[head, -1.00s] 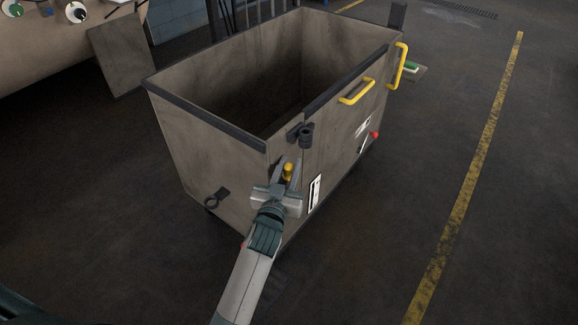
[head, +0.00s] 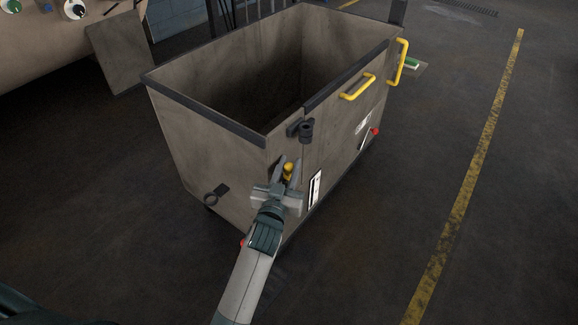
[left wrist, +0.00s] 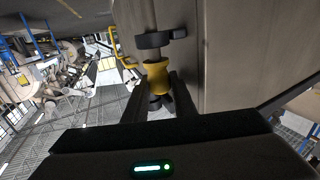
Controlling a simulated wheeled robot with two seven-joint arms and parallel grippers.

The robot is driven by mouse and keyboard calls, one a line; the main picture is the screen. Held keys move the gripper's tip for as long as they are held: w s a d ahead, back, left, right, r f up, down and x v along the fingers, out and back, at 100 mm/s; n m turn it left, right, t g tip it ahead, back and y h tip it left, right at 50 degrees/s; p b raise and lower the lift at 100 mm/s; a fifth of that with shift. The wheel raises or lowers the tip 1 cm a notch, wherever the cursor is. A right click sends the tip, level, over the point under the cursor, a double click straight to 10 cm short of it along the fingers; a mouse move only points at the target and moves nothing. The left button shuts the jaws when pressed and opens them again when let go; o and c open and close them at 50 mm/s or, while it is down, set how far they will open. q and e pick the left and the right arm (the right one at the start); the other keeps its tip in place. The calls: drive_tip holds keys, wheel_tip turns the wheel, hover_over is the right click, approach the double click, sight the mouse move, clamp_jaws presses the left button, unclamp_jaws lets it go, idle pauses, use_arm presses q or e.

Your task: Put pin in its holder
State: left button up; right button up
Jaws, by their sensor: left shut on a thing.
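My left gripper (head: 288,172) is shut on the yellow-handled pin (head: 288,167) at the near corner of the open-topped grey cart. In the left wrist view the pin's yellow, waisted handle (left wrist: 157,78) sits between the two dark fingers. A dark bracket (left wrist: 158,40) appears just beyond the handle, with a grey rod above it; I cannot tell whether the pin passes through it. In the head view a dark latch (head: 306,129) sits on the cart's corner above the gripper. A dark ring on a tab (head: 211,198) is fixed low on the cart's left face. My right gripper is not in view.
The cart (head: 215,135) stands on a dark floor, with yellow handles (head: 357,86) and a red-knobbed lever (head: 375,131) on its right face. A yellow floor line (head: 462,190) runs at right.

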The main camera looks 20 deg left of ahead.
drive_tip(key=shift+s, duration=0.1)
use_arm(q)
drive_tip(key=o, duration=1.2)
drive_tip(key=shift+c, duration=0.2)
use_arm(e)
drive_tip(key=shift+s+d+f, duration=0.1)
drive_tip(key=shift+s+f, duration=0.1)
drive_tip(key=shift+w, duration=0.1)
use_arm(q)
drive_tip(key=shift+a, duration=0.1)
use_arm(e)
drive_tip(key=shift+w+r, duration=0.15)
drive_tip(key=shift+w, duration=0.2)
